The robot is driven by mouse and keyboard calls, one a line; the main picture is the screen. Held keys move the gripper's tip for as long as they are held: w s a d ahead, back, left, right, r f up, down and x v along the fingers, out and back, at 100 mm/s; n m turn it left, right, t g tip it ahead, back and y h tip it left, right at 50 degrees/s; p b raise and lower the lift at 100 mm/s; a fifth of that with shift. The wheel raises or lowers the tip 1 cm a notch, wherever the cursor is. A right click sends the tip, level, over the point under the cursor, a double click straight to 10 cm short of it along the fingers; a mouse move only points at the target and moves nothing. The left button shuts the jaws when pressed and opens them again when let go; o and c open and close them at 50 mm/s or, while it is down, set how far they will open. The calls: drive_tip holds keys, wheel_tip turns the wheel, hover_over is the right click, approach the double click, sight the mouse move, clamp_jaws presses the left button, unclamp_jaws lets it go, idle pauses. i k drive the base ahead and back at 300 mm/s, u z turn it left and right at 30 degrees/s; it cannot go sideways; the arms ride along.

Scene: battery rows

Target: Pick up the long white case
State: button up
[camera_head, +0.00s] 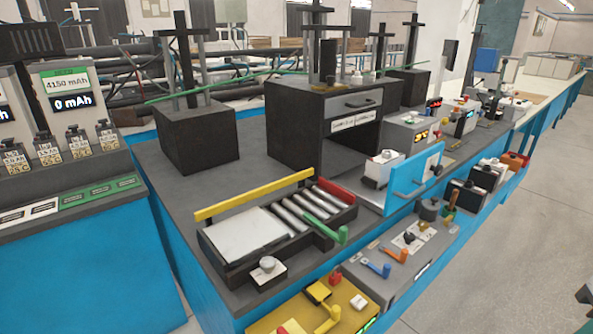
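I cannot make out a clearly long white case in this view. A flat white panel (245,233) lies at the left end of a black roller tray on the bench; I cannot tell whether it is a case. Smaller white-topped boxes stand farther right, one of them (382,167) in front of the dark cabinet's opening. My gripper does not show clearly; only a small dark shape, which I cannot identify, cuts into the lower right edge.
The roller tray (232,273) has a yellow bar (254,195) behind it and a red bar at its right end. A blue upright panel (405,185) stands to its right. A yellow box and a grey control box (402,262) with levers line the bench front. Open floor (510,250) lies right.

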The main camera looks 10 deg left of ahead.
sight(379, 172)
drive_tip(key=u, duration=0.25)
drive_tip(key=i, duration=0.5)
drive_tip(key=z, duration=1.9)
drive_tip(key=i, duration=1.9)
drive_tip(key=u, duration=3.45)
drive_tip(key=i, duration=0.5)
drive_tip(key=u, duration=0.15)
